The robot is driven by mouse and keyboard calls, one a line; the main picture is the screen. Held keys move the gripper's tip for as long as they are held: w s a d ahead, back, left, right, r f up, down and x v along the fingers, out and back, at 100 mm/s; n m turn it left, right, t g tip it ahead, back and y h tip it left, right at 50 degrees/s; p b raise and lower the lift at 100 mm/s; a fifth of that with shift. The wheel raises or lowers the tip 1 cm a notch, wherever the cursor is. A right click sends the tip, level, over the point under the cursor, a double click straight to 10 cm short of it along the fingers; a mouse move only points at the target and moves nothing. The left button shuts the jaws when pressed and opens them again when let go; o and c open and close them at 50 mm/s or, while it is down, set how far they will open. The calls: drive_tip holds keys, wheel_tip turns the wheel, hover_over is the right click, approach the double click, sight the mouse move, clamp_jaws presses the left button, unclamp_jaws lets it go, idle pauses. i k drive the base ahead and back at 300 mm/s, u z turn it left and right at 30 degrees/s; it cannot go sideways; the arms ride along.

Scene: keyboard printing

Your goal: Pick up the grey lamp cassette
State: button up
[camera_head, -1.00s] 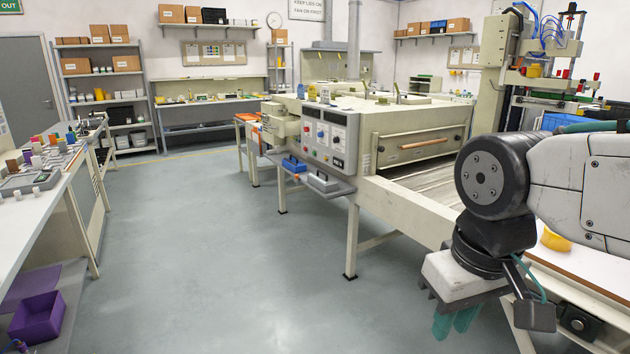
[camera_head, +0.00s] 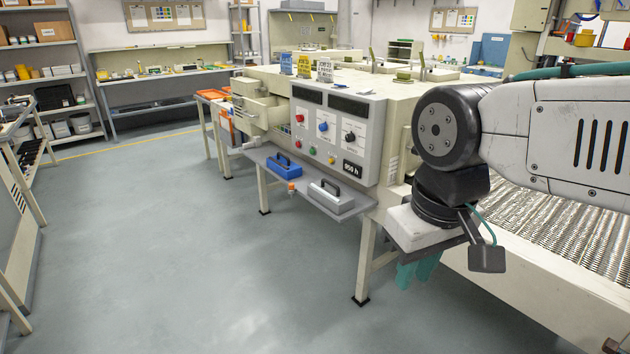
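The grey lamp cassette (camera_head: 331,198) has a dark handle on top. It lies on the right part of a narrow grey shelf (camera_head: 300,191) below the machine's control panel. A similar blue cassette (camera_head: 285,167) lies to its left on the same shelf. My gripper (camera_head: 418,270), with teal fingers, hangs to the right of the shelf and lower in the picture, apart from the grey cassette. Nothing shows in the fingers. They overlap in this view, so I cannot tell how far apart they are.
A small orange-capped item (camera_head: 291,187) stands between the two cassettes. The control panel (camera_head: 335,130) rises behind the shelf. A machine leg (camera_head: 366,262) stands below it, and a wire-mesh conveyor (camera_head: 545,225) lies at right. The floor (camera_head: 190,260) in front is clear.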

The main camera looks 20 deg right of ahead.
sight(324, 192)
drive_tip(key=i, duration=1.65)
drive_tip(key=z, duration=0.7)
